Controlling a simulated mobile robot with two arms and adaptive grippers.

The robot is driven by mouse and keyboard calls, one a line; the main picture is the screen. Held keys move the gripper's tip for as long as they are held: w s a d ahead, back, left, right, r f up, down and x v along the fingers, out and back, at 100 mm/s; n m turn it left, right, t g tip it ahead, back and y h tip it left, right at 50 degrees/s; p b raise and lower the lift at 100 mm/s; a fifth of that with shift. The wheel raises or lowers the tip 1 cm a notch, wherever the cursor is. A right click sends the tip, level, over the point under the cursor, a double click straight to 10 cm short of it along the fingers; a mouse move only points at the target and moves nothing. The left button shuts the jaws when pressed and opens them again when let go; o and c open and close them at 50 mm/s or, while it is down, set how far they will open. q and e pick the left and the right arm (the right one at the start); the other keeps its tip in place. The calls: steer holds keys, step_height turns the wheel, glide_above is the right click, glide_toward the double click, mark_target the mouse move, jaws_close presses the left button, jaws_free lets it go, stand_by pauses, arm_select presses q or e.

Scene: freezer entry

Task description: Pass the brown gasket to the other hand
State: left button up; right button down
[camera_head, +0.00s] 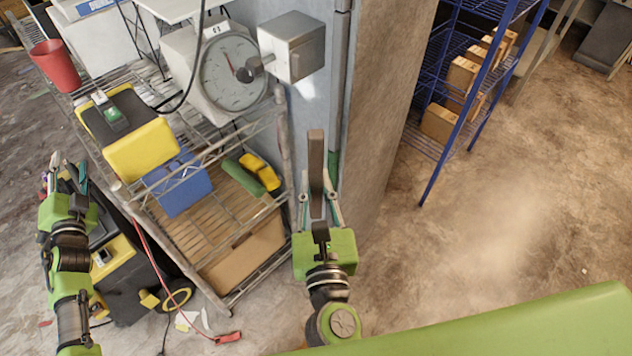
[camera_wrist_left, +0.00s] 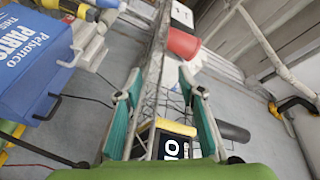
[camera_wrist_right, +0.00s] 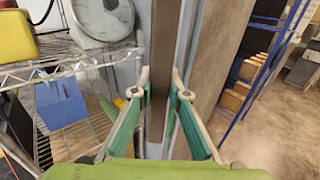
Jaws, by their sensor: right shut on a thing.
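The brown gasket (camera_head: 316,165) is a long, straight dark-brown strip, standing upright in front of my right gripper (camera_head: 319,200) in the head view. My right gripper is shut on it, with the fingers on either side of its lower part. In the right wrist view the gasket (camera_wrist_right: 164,60) runs up between the fingers (camera_wrist_right: 160,90). My left gripper (camera_head: 67,172) is far to the left in the head view, well apart from the gasket. Its fingers (camera_wrist_left: 163,92) are spread in the left wrist view, with nothing held between them.
A wire shelf cart (camera_head: 205,160) with a dial scale (camera_head: 232,70), a yellow-black case (camera_head: 140,150) and a blue bin (camera_head: 180,185) stands between my grippers. A wall edge (camera_head: 385,110) is close right of the gasket. A blue rack (camera_head: 470,110) holds several boxes. Floor at right is clear.

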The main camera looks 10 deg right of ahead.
arm_select(q)
steer(key=s+d+f+n+g+h, duration=0.1)
steer(key=s+d+f+n+g, duration=0.15)
steer(key=s+f, duration=0.65)
steer(key=s+d+f+n+g, duration=0.1)
steer(key=s+d+f+g, duration=0.25)
steer(key=f, duration=1.15)
steer(key=s+d+f+n+g+h, duration=0.1)
steer(key=s+d+f+g, duration=0.35)
steer(key=f, duration=0.85)
steer(key=s+d+f+g+h, duration=0.1)
steer(key=s+d+f, duration=0.4)
steer(key=s, duration=0.7)
steer(key=s+d+f+n+g+h, duration=0.1)
steer(key=s+d+f+g, duration=0.2)
steer(key=s, duration=1)
steer(key=s+d+f+n+g, duration=0.1)
steer(key=s+d+f+g, duration=0.1)
steer(key=s+d+f, duration=0.5)
steer(key=s+f, duration=0.3)
steer(key=s, duration=0.3)
steer(key=shift+s+h, duration=0.2)
steer(key=shift+h, duration=0.2)
steer(key=shift+g, duration=0.25)
